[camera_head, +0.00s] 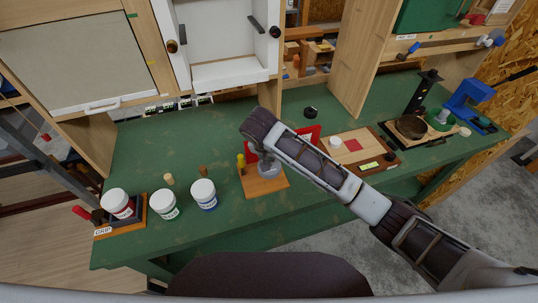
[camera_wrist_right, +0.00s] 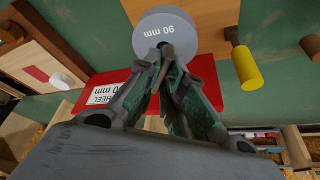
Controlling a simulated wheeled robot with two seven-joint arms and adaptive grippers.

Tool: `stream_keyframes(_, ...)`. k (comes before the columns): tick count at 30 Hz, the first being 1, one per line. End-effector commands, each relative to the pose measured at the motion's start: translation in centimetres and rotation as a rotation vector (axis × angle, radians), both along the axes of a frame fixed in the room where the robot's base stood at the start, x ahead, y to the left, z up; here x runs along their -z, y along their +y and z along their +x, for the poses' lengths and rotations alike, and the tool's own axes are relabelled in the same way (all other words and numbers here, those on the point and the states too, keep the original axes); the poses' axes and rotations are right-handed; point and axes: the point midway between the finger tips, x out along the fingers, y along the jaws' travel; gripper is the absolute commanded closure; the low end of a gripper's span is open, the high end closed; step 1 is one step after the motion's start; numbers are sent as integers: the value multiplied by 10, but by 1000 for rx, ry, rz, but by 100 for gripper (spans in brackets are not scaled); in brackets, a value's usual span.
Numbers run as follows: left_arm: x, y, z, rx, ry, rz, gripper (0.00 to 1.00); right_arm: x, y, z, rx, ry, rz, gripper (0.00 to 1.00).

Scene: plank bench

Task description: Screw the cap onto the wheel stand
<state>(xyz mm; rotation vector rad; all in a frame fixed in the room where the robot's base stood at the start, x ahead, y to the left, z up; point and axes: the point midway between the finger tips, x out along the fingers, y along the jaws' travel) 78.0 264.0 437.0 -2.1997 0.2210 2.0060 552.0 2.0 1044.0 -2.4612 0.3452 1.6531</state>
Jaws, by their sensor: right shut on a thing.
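The wheel stand is a wooden board (camera_head: 264,188) with a grey round piece (camera_head: 268,171) on it; the right wrist view shows this grey piece (camera_wrist_right: 165,27) marked "90 mm". A yellow peg (camera_head: 241,161) stands on the board, also seen in the right wrist view (camera_wrist_right: 246,68). My right gripper (camera_wrist_right: 166,52) is shut at the near edge of the grey piece, on a small grey-brown piece that looks like the cap, mostly hidden by the fingers. Whether it touches the grey piece is unclear. In the head view my right arm hides the fingertips. My left gripper is not in view.
A red sign (camera_wrist_right: 203,73) reading "WHEEL 90 mm" is behind the stand. Several white jars, including one (camera_head: 204,194), stand on the left of the green bench. A wooden tray (camera_head: 376,142) lies to the right.

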Motion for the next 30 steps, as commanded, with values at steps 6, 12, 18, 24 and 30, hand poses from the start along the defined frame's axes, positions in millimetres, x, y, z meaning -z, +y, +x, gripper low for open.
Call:
stream_keyframes(6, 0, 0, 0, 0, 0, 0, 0, 0, 1, 0, 119, 0, 2, 100)
stream_keyframes(12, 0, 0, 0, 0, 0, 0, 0, 0, 1, 1, 135, -1, 1, 100)
stream_keyframes(18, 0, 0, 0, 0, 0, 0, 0, 0, 1, 1, 133, -1, 0, 76)
stream_keyframes(24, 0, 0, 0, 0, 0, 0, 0, 0, 1, 0, 133, -1, 0, 65)
stream_keyframes(30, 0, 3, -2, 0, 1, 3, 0, 0, 1, 0, 132, 0, 0, 65)
